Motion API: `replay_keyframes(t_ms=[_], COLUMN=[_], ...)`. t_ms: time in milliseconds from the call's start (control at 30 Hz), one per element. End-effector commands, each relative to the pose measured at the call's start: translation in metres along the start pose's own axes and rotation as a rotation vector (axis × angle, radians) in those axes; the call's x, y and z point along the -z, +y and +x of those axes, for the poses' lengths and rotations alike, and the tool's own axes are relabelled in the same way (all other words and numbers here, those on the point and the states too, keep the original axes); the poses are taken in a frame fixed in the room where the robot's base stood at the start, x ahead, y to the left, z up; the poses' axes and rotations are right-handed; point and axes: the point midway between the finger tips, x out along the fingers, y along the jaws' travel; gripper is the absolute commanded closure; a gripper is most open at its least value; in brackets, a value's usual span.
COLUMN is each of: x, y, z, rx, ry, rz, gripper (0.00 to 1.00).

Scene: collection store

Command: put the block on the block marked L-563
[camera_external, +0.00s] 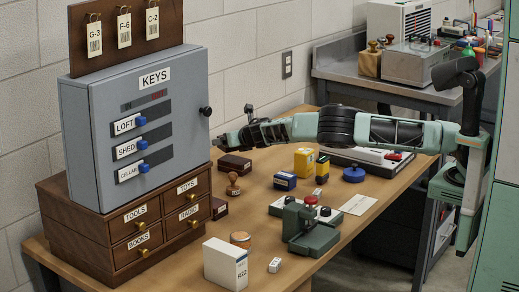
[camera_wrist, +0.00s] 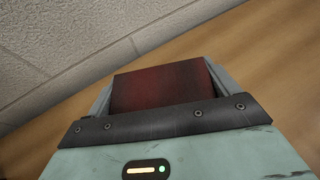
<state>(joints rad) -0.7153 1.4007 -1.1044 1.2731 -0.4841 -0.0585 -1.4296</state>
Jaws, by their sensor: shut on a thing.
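My gripper (camera_external: 226,140) reaches left over the table's back part, beside the grey key cabinet. In the wrist view my gripper (camera_wrist: 160,88) is shut on a dark red block (camera_wrist: 160,85), which sits between the two fingers. In the external view the held block is hard to make out at the gripper's end. One dark red block (camera_external: 235,164) lies on the table just below my gripper. Another dark red block (camera_external: 219,208) lies nearer, by the drawers, partly hidden by them. I cannot read L-563 on either.
The key cabinet (camera_external: 185,100) stands on a wooden drawer unit (camera_external: 65,225) at left. A wooden stamp (camera_external: 233,185) stands between the two lying blocks. A blue box (camera_external: 285,181), yellow box (camera_external: 304,161) and green press (camera_external: 305,232) are further right. The wall is close behind.

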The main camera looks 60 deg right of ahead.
Motion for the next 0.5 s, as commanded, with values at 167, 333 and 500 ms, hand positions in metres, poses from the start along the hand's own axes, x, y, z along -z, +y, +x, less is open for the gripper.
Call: replay_keyframes(t_ms=[167, 333, 500], x=[0.026, 0.035, 0.034], y=[0.0, 0.0, 0.0], z=[0.011, 0.014, 0.014], rx=[0.0, -0.001, 0.0], ry=[0.001, 0.0, 0.0], rz=[-0.005, -0.001, 0.0], gripper=[0.43, 0.43, 0.43])
